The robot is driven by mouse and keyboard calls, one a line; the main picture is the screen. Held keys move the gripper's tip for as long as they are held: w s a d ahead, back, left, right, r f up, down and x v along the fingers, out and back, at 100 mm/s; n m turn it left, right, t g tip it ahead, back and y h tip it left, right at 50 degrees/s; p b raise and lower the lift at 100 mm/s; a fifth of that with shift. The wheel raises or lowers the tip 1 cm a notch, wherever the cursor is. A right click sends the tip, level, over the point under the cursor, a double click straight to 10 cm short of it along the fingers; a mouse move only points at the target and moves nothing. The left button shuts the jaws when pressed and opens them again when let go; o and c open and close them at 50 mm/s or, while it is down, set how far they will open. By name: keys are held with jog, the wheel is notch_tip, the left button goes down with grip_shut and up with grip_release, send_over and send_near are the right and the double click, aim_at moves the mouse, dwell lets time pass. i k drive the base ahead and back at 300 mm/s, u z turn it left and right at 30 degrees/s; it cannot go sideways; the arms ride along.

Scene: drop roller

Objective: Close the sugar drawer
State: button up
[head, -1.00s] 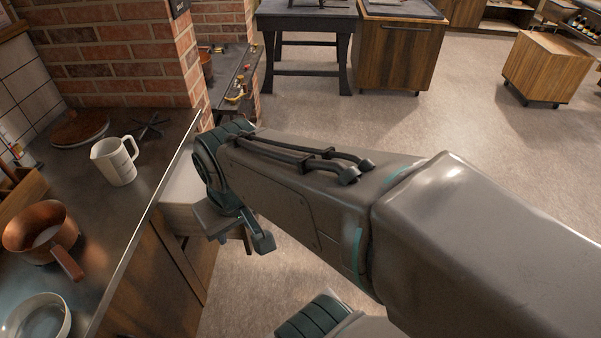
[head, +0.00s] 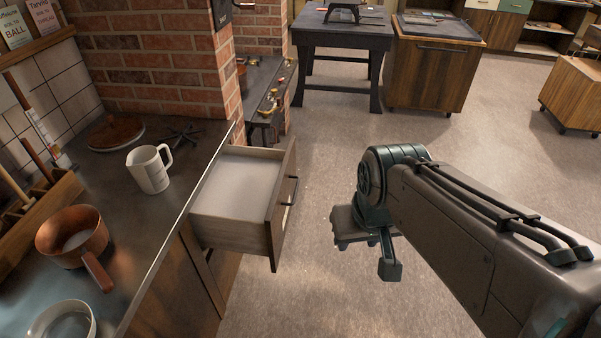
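The sugar drawer (head: 256,232) stands pulled out from the counter cabinet in the head view, with its wooden front and dark handle (head: 290,192) facing right. A pale, flat surface shows inside it. My gripper (head: 378,262) hangs at the end of my arm, to the right of the drawer front, over the open floor. It is clear of the handle. Its fingers are partly hidden under the wrist, so I cannot tell how far apart they are.
The counter (head: 140,222) at left holds a white jug (head: 149,170), a copper pan (head: 72,236) and a white bowl (head: 62,322). A brick wall (head: 160,60) rises behind. A dark table (head: 343,38) and wooden cabinet (head: 432,75) stand farther back. The floor between is free.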

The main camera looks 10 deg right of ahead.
aim_at(245, 203)
jog(key=z, duration=0.1)
jog(key=i, duration=1)
jog(key=z, duration=0.55)
jog(key=k, duration=0.75)
jog(key=u, duration=0.65)
jog(key=i, duration=0.5)
jog(key=u, duration=0.05)
